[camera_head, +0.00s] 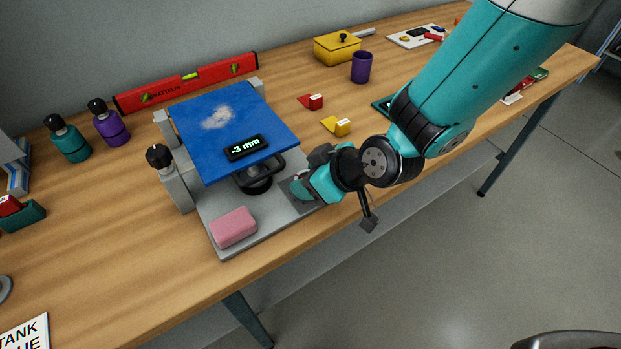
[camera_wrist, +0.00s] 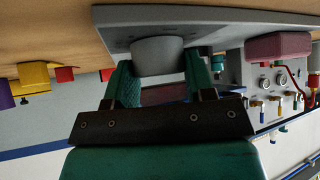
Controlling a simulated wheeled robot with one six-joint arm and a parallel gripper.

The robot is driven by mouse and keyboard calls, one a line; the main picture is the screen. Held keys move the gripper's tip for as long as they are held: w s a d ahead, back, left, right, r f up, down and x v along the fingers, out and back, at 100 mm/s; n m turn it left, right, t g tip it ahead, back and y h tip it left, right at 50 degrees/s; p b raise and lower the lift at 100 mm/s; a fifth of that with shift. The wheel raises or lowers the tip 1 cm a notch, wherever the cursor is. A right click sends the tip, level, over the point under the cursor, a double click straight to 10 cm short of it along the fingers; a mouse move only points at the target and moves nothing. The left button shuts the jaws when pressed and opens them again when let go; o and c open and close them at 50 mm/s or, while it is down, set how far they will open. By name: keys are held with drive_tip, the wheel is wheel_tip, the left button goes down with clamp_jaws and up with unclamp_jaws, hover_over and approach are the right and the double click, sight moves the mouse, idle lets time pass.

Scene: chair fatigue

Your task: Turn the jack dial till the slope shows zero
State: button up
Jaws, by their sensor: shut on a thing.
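The blue tilting plate (camera_head: 205,110) stands over a grey base (camera_head: 270,225) on the bench. A black readout (camera_head: 246,148) at its front edge shows -3 mm in green digits. A black round jack part (camera_head: 255,182) sits under the front of the plate. My gripper (camera_head: 303,188) is low at the base's right front side. In the wrist view, my gripper's teal fingers (camera_wrist: 160,76) are on either side of a grey round dial (camera_wrist: 158,52) and are shut on it. In the head view, my gripper largely hides the dial.
A pink sponge (camera_head: 233,227) lies on the base's front left. A black-topped post (camera_head: 159,157) stands at the plate's left. A red level (camera_head: 187,82) lies behind.

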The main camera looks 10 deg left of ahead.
drive_tip(key=m+t, duration=0.1)
drive_tip(key=m+h, duration=0.1)
drive_tip(key=shift+s+a+m+t, duration=0.15)
drive_tip(key=shift+s+m+t, duration=0.1)
drive_tip(key=shift+m+t, duration=0.15)
drive_tip(key=m+t+h+b, duration=0.1)
drive_tip(key=m, duration=0.1)
drive_tip(key=shift+f+m+h+b, duration=0.15)
drive_tip(key=shift+m+h+b, duration=0.15)
drive_tip(key=shift+b, duration=0.1)
drive_tip(key=shift+a+m+t+h+b, duration=0.1)
drive_tip(key=shift+m+t+h+b, duration=0.9)
drive_tip(key=shift+m+h+b, duration=0.95)
drive_tip(key=shift+m+y, duration=0.35)
drive_tip(key=o, duration=0.9)
drive_tip(key=shift+o, duration=0.2)
drive_tip(key=shift+r, duration=0.2)
